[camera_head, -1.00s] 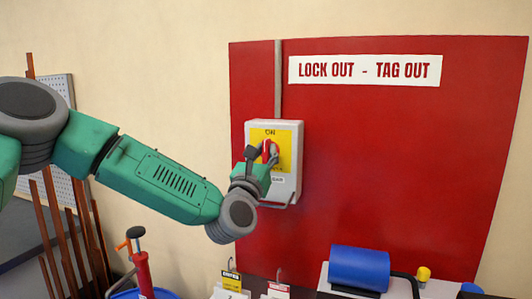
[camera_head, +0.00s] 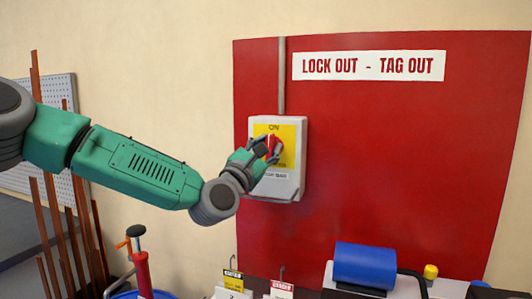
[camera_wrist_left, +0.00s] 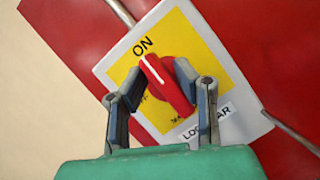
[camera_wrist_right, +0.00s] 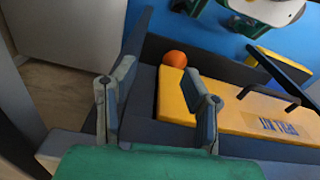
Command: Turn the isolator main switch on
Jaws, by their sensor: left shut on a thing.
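The isolator main switch is a grey box (camera_head: 290,187) with a yellow plate (camera_head: 288,135) and a red rotary knob (camera_head: 275,145), mounted on the red board. My left gripper (camera_head: 268,150) is at the knob. In the left wrist view, the left gripper (camera_wrist_left: 160,76) has a finger on each side of the red knob (camera_wrist_left: 168,84) and is shut on it. The knob's white line points towards the "ON" mark (camera_wrist_left: 142,46). The lower mark is partly hidden by the knob and fingers. My right gripper (camera_wrist_right: 165,75) shows only in its wrist view, open and empty.
The red board (camera_head: 400,150) carries a "LOCK OUT - TAG OUT" sign (camera_head: 368,66). A wire loop sticks out below the switch box. A blue cylinder (camera_head: 365,265) and tags (camera_head: 233,280) are below. The right wrist view shows a yellow block (camera_wrist_right: 250,120) and an orange ball (camera_wrist_right: 175,59).

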